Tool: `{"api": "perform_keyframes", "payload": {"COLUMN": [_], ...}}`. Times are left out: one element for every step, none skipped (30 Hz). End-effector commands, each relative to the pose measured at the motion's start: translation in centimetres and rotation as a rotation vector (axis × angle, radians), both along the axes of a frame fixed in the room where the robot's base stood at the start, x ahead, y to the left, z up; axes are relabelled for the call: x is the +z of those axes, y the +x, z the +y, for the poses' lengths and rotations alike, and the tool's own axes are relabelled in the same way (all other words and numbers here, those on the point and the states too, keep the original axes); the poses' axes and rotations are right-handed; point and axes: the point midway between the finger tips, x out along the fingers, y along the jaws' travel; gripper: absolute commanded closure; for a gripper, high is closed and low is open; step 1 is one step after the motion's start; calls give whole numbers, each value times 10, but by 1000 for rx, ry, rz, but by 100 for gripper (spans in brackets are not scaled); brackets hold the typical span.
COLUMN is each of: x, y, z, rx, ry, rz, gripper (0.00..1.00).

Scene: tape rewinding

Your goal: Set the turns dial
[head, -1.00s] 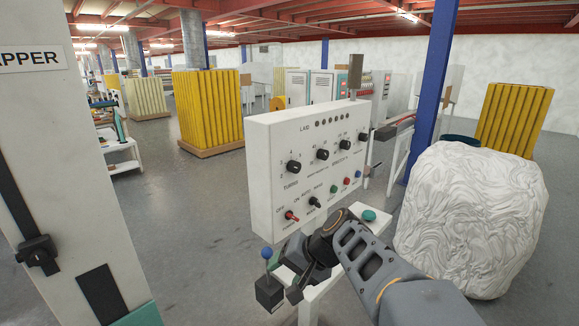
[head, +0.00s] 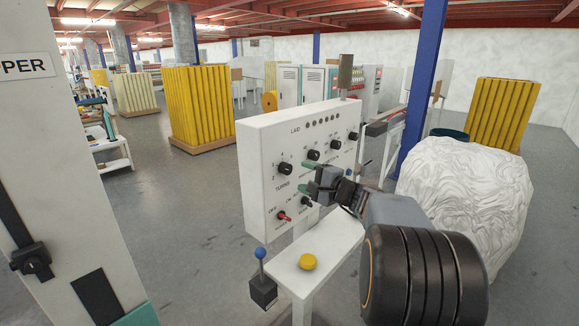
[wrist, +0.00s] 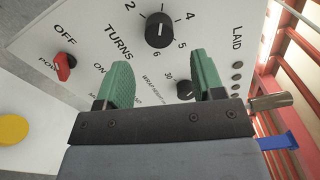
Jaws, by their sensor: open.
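The turns dial (head: 285,168) is a black knob with numbers around it, on the left of the white control panel (head: 255,148). In the wrist view the turns dial (wrist: 160,30) sits beyond my fingertips, between their lines, with the word TURNS beside it. My gripper (head: 312,180) is in front of the panel, to the right of and a little below the dial. Its green fingers (wrist: 160,75) are spread with nothing between them, and they appear apart from the dial.
A red power switch (wrist: 66,62) and other knobs, one of them (wrist: 185,88) near my right finger, share the panel. A blue-topped lever (head: 261,254) and a yellow button (head: 307,262) are below. A large white wrapped bundle (head: 465,190) stands at right.

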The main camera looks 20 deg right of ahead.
Motion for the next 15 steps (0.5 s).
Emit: {"api": "perform_keyframes", "payload": {"x": [2,2,2,2,2,2,2,2,2,1,1,1,1,1,1], "y": [10,15,21,26,30,36,39,43,47,50,53,56,58,59,61], "z": [5,8,11,13,15,17,19,21,22,24,25,26,27,28,29], "rx": [4,4,3,4,3,2,3,2,2,2,2,1,1,1,1], "ry": [2,0,1,2,2,0,0,0,1,1,0,-1,-1,0,0], "rz": [2,1,2,2,1,2,2,2,1,1,2,2,2,1,1], "gripper": [38,38,38,38,38,38,38,38,38,38,38,38,38,38,38]}}
